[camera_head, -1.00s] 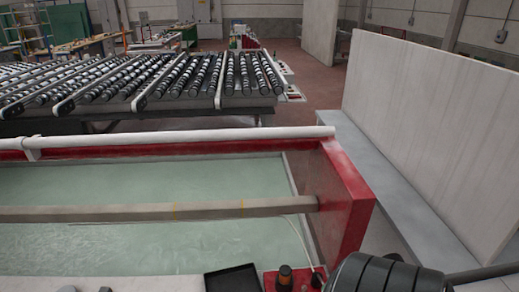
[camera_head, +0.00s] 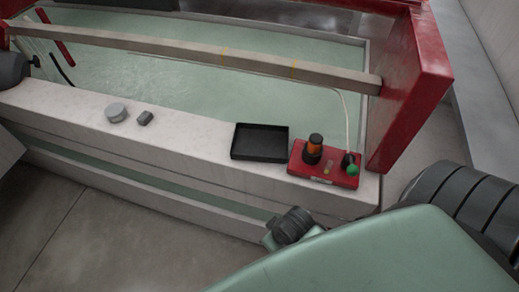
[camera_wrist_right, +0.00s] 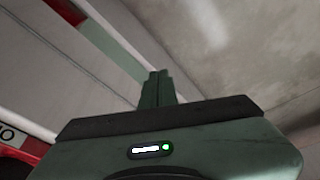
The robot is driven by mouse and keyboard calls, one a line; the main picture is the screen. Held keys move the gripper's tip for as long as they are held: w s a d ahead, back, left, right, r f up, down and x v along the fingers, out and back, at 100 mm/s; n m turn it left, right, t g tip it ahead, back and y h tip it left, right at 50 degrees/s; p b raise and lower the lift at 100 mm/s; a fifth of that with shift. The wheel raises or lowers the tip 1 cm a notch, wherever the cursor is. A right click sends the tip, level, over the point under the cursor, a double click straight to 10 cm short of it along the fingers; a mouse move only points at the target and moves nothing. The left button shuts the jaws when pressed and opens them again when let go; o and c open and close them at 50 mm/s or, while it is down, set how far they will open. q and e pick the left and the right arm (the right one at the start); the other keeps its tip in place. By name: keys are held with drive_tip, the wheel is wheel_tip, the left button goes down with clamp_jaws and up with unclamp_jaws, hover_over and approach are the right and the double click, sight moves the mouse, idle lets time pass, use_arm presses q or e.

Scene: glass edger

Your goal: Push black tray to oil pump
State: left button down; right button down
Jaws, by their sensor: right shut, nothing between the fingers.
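The black tray (camera_head: 259,143) is shallow, rectangular and looks empty. It lies flat on the pale ledge in front of the water tank. The oil pump, seemingly the red box (camera_head: 325,178) with a black and orange cylinder on top, stands just right of the tray, with at most a narrow gap between them. My right arm reaches in from the lower right, its wrist below the ledge's front face. In the right wrist view my right gripper (camera_wrist_right: 157,88) has its fingers together with nothing between them. My left gripper does not show; only a dark part of the left arm seems to.
The pale ledge (camera_head: 185,140) holds a round grey puck (camera_head: 116,113) and a small dark block (camera_head: 145,118) to the left, with clear surface between them and the tray. A beam (camera_head: 200,50) crosses the tank behind. A red post (camera_head: 415,85) stands at right.

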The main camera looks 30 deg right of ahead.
drive_tip(key=w+a+r+n+y+b, duration=0.1)
drive_tip(key=w+a+r+n+b, duration=0.25)
drive_tip(key=r, duration=0.25)
drive_tip(key=w+a+n, duration=0.1)
drive_tip(key=w+n, duration=0.2)
drive_tip(key=n, duration=0.2)
wheel_tip(320, 180, up, 9)
drive_tip(key=n+g+h, duration=0.1)
drive_tip(key=n+g, duration=0.2)
drive_tip(key=n, duration=1.3)
hover_over(259, 151)
drive_tip(key=d, duration=0.2)
drive_tip(key=f, duration=0.9)
drive_tip(key=shift+w+a+f+b, duration=0.25)
drive_tip(key=shift+f+b, duration=0.05)
drive_tip(key=shift+f, duration=0.1)
drive_tip(key=shift+s+a+r+p, duration=0.2)
drive_tip(key=shift+s+a+p, duration=0.5)
drive_tip(key=shift+s+a, duration=0.6)
drive_tip(key=shift+a, duration=0.05)
